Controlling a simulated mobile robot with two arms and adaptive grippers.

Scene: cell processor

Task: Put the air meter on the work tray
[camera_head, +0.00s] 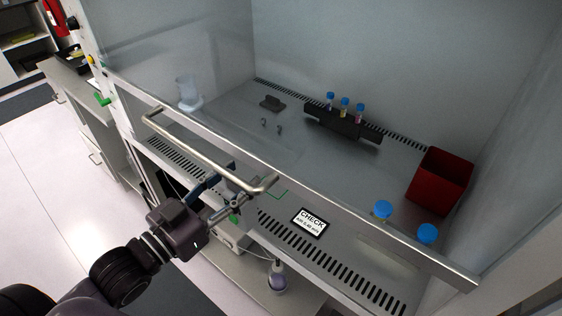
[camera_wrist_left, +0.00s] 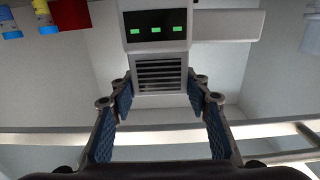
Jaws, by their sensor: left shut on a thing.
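The air meter (camera_wrist_left: 155,35), a pale box with a dark panel, three green marks and a slatted grille, is between the fingertips of my left gripper (camera_wrist_left: 155,95) in the left wrist view. The gripper is shut on it. In the head view my left gripper (camera_head: 252,190) is at the cabinet's front opening, by the metal handle bar; the meter is hard to make out there. The work tray (camera_head: 300,175) is the grey metal floor inside the cabinet. My right gripper is not in view.
On the tray stand a dark rack (camera_head: 343,126) with blue-capped tubes, a red box (camera_head: 440,181) at the right and blue-capped bottles (camera_head: 383,209) near the front. The handle bar (camera_head: 205,150) and glass sash cross the opening. The tray's middle is clear.

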